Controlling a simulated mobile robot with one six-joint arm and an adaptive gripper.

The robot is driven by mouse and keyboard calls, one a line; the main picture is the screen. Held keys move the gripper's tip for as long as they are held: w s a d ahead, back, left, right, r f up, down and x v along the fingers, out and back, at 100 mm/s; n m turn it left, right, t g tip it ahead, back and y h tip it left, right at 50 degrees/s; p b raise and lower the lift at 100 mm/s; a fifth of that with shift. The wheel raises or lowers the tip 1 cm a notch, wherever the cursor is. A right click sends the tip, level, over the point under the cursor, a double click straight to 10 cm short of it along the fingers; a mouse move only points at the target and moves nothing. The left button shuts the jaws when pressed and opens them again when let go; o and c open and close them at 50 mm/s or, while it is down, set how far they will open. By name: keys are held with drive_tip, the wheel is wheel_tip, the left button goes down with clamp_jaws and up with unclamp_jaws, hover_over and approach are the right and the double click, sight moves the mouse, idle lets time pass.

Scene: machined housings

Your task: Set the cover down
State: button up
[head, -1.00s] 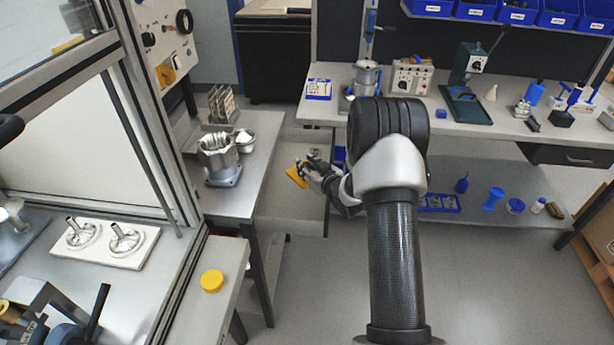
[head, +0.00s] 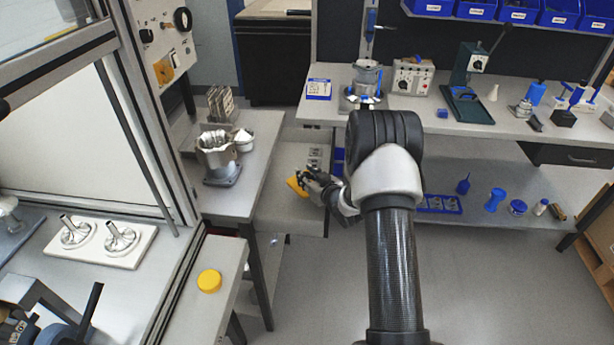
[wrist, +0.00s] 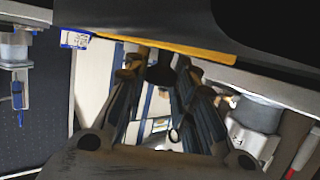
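The cover (head: 296,187) is a flat yellow plate, small in the head view. My gripper (head: 308,181) is at its right edge and appears shut on it. In the wrist view the cover (wrist: 165,46) shows as a thin yellow strip across the ends of my gripper's fingers (wrist: 160,65). The cover is over a pale grey surface (head: 285,215) between the two benches. I cannot tell whether it touches that surface.
A metal housing (head: 220,160) stands on the left bench (head: 240,195). The right bench (head: 420,115) holds a housing, a control box and tools. A round yellow cap (head: 209,281) sits on the near-left table. The grey surface around the cover looks mostly clear.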

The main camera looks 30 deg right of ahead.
drive_tip(key=o, duration=0.5)
drive_tip(key=shift+c, duration=0.2)
drive_tip(key=shift+r, duration=0.1)
drive_tip(key=shift+r+p, duration=0.5)
drive_tip(key=shift+p, duration=0.05)
drive_tip(key=p+v, duration=0.3)
drive_tip(key=v, duration=0.9)
drive_tip(key=s+a+r+g+h, duration=0.1)
drive_tip(key=s+a+r+g, duration=0.25)
drive_tip(key=r, duration=0.45)
drive_tip(key=s+a+r+g+h, duration=0.2)
drive_tip(key=a+r, duration=0.2)
drive_tip(key=r, duration=0.5)
drive_tip(key=s+a+r+g+y, duration=0.1)
drive_tip(key=s+a+r+g, duration=0.1)
drive_tip(key=s+a, duration=0.5)
drive_tip(key=s+a+r+g+y, duration=0.2)
drive_tip(key=s+a, duration=0.5)
drive_tip(key=s, duration=1.1)
drive_tip(key=shift+s+r, duration=0.3)
drive_tip(key=shift+r, duration=0.15)
drive_tip(key=shift+g, duration=0.25)
